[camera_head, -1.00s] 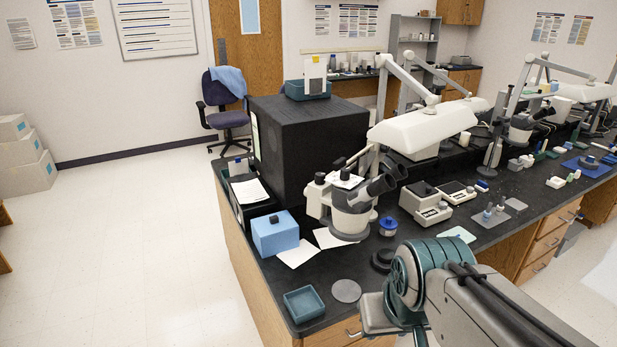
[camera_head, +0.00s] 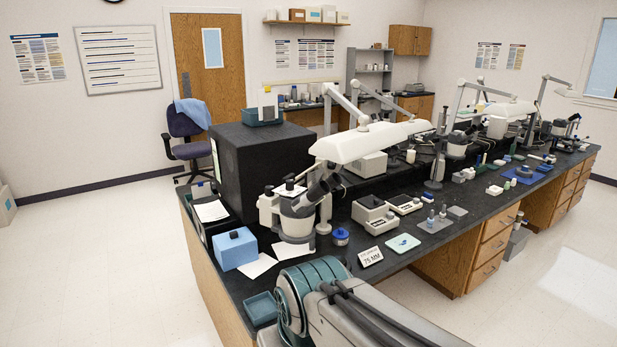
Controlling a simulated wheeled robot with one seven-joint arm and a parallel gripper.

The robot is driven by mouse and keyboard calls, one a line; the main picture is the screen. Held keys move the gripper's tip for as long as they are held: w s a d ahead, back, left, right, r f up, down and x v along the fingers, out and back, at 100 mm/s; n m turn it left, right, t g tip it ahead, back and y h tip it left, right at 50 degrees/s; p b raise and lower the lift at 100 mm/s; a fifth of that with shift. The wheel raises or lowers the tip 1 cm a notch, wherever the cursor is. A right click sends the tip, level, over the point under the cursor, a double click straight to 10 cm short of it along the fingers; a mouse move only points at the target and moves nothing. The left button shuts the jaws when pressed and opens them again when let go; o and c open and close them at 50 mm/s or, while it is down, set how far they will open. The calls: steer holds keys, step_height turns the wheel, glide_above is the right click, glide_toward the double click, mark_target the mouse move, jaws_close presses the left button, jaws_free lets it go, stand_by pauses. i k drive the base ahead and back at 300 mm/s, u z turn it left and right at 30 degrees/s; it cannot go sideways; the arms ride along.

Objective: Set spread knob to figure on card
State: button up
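A small white card (camera_head: 370,256) stands on the black bench near its front edge, just behind my arm. Its large line reads "75 MM"; the smaller line above is too small to read surely. A white and grey stereo microscope (camera_head: 297,215) with dark eyepieces (camera_head: 322,186) stands to the left of the card. Small dark knobs show on the microscope, but I cannot tell which is the spread knob, nor read any scale. My teal and grey arm fills the bottom centre. My gripper is not in view.
A blue box (camera_head: 234,249) and a teal tray (camera_head: 260,308) lie on the bench left of my arm. A white lamp hood (camera_head: 350,143) hangs over the microscope. Grey boxed instruments (camera_head: 374,214) and a blue-lidded jar (camera_head: 340,237) stand right of it. Open floor lies left.

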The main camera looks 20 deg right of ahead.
mark_target(289, 183)
steer(key=z, duration=0.7)
steer(key=i, duration=1.05)
steer(key=u, duration=0.3)
